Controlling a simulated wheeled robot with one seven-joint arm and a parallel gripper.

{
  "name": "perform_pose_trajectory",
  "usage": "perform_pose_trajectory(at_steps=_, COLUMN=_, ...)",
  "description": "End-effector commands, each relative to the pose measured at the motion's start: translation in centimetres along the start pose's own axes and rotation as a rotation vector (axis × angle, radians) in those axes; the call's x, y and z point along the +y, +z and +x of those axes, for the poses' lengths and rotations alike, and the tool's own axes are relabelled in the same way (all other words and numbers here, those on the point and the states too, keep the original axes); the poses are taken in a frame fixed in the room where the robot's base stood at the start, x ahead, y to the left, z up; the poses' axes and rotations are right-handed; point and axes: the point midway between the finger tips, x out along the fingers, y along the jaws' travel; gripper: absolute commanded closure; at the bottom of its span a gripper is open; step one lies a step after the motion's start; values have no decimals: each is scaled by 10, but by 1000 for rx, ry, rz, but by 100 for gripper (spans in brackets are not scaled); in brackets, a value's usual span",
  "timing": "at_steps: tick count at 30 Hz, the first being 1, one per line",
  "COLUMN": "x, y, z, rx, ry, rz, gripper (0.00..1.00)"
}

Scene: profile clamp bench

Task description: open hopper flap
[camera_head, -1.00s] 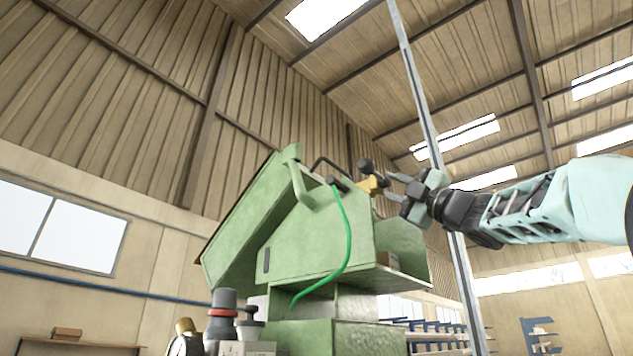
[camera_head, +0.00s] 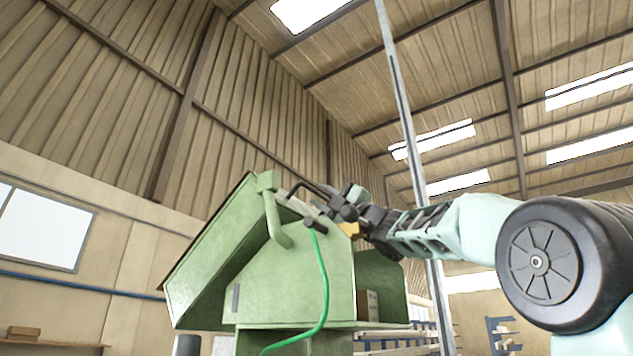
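The green hopper (camera_head: 305,275) stands in the middle of the head view. A large sloping green panel (camera_head: 218,262) is on its left side; I cannot tell for sure which panel is the flap. A bent black bar (camera_head: 305,188) is at the hopper's top, beside a dark knob (camera_head: 349,213) and a yellow part (camera_head: 349,229). My gripper (camera_head: 343,205) comes in from the right and overlaps these top parts in the picture. Its fingers are dark against the dark bar and knob, so contact and finger opening cannot be told.
A green hose (camera_head: 323,285) hangs down the hopper's front. A small brown box (camera_head: 368,304) sits in the open bay at its right. A tall metal post (camera_head: 408,130) rises behind my arm. Shelving (camera_head: 503,335) stands far off at the right.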

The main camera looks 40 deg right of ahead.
Motion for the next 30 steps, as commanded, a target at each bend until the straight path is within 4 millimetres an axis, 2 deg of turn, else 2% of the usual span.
perform_pose_trajectory(at_steps=1, x=3, y=0, z=11, rx=1, ry=-1, rz=1, gripper=73)
perform_pose_trajectory(at_steps=6, x=2, y=0, z=24, rx=0, ry=-1, rz=0, gripper=73)
perform_pose_trajectory(at_steps=17, x=0, y=0, z=28, rx=0, ry=0, rz=0, gripper=73)
perform_pose_trajectory(at_steps=18, x=0, y=0, z=28, rx=0, ry=0, rz=0, gripper=76)
perform_pose_trajectory(at_steps=21, x=0, y=0, z=28, rx=0, ry=0, rz=0, gripper=100)
perform_pose_trajectory(at_steps=30, x=-2, y=-3, z=27, rx=1, ry=7, rz=1, gripper=100)
